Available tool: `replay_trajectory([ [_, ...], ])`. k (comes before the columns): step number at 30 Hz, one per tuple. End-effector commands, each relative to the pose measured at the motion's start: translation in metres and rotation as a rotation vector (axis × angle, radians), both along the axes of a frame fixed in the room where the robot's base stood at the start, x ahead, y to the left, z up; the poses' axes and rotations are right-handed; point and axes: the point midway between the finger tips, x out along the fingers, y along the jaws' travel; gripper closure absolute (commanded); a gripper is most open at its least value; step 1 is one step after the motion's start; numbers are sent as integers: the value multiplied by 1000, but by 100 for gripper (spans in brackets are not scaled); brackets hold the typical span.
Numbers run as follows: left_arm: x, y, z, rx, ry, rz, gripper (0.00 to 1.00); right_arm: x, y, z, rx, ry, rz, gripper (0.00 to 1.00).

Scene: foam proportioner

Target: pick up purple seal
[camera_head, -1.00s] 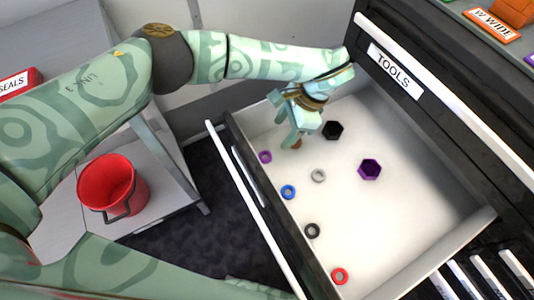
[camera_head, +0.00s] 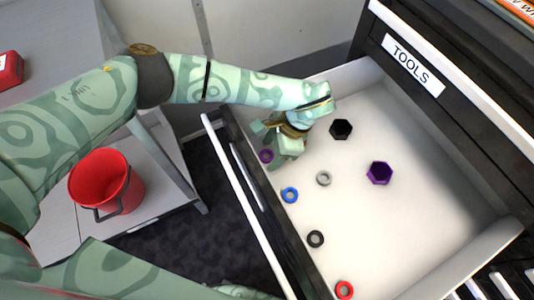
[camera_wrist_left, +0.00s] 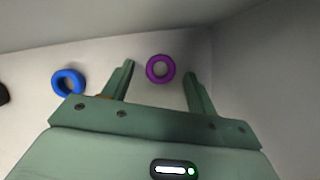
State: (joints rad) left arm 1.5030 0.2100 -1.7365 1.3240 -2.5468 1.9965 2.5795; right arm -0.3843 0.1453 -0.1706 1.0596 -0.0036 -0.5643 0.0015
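The purple seal (camera_head: 266,156) is a small ring lying on the white floor of the open drawer, near its left wall. In the left wrist view the purple seal (camera_wrist_left: 160,69) shows between and just beyond the fingertips. My left gripper (camera_wrist_left: 158,82) is open and empty, with one finger on each side of the ring's line. In the head view my left gripper (camera_head: 276,146) is over the drawer, close beside the seal. Whether the fingers touch the drawer floor I cannot tell. My right gripper is not in view.
A blue ring (camera_head: 289,195), grey ring (camera_head: 323,178), dark ring (camera_head: 315,239) and red ring (camera_head: 344,290) lie in the drawer. A purple hexagonal piece (camera_head: 380,173) and a black one (camera_head: 340,129) lie there too. Drawer walls stand close around the gripper. A red bucket (camera_head: 98,183) stands left.

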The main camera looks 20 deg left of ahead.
Motion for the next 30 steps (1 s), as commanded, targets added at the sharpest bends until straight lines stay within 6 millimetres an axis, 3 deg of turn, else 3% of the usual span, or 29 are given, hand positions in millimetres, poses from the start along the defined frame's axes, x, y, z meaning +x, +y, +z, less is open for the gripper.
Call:
replay_trajectory([
  [1, 0, 0, 0, 0, 0, 0, 53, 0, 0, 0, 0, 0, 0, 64],
  [5, 0, 0, 0, 0, 0, 0, 89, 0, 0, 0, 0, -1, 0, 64],
  [17, 0, 0, 4, 0, -2, -1, 90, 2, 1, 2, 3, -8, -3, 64],
  [23, 1, 0, 34, 0, -7, -1, 90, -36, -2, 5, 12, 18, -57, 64],
  [27, 1, 0, 72, 1, -10, -1, 90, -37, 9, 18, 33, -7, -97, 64],
  [30, 1, 0, 89, 1, -7, 0, 90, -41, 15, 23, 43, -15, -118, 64],
])
